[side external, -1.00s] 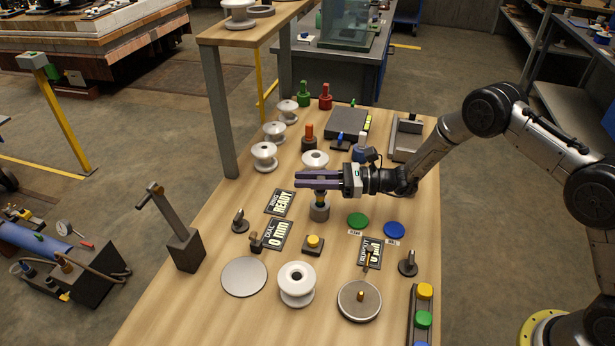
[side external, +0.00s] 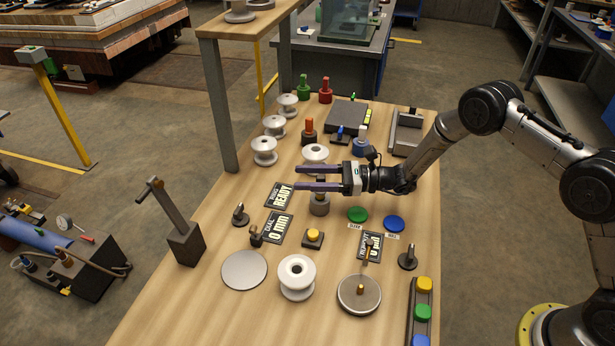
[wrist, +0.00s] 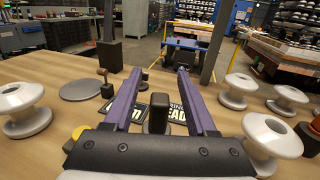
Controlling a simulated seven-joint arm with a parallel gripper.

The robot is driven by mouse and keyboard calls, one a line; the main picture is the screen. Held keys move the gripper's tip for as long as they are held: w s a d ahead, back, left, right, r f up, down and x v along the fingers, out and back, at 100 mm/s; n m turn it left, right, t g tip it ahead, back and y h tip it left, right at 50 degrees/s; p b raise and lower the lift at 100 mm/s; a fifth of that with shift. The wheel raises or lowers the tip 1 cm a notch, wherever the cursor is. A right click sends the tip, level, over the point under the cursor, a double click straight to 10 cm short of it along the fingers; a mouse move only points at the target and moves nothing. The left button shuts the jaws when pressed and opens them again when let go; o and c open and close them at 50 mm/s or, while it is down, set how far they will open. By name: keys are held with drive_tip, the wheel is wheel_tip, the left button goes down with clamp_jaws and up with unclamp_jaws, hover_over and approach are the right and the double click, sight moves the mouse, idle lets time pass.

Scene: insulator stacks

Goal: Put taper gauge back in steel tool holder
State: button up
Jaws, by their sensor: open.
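My gripper (side external: 297,178) is open, with its two purple fingers level and spread above the table. In the wrist view its fingers (wrist: 157,73) stand on either side of a dark upright handle, which I take to be the taper gauge (wrist: 157,112), with gaps on both sides. The steel tool holder (side external: 319,207), a short grey cylinder, stands on the table directly below the fingers in the side view. The gauge's lower part is hidden, and the near finger covers much of it in the side view. The gauge looks upright at the holder.
White insulators (side external: 315,154) stand close behind the gripper, and another (side external: 296,276) stands in front. A yellow button (side external: 313,235) and the display plates (side external: 279,195) lie near the holder. Green (side external: 357,214) and blue discs (side external: 394,223) lie to the right.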

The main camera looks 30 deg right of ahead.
drive_tip(key=v, duration=1.3)
drive_tip(key=shift+s+d, duration=0.2)
drive_tip(key=shift+d, duration=0.1)
drive_tip(key=shift+a, duration=0.1)
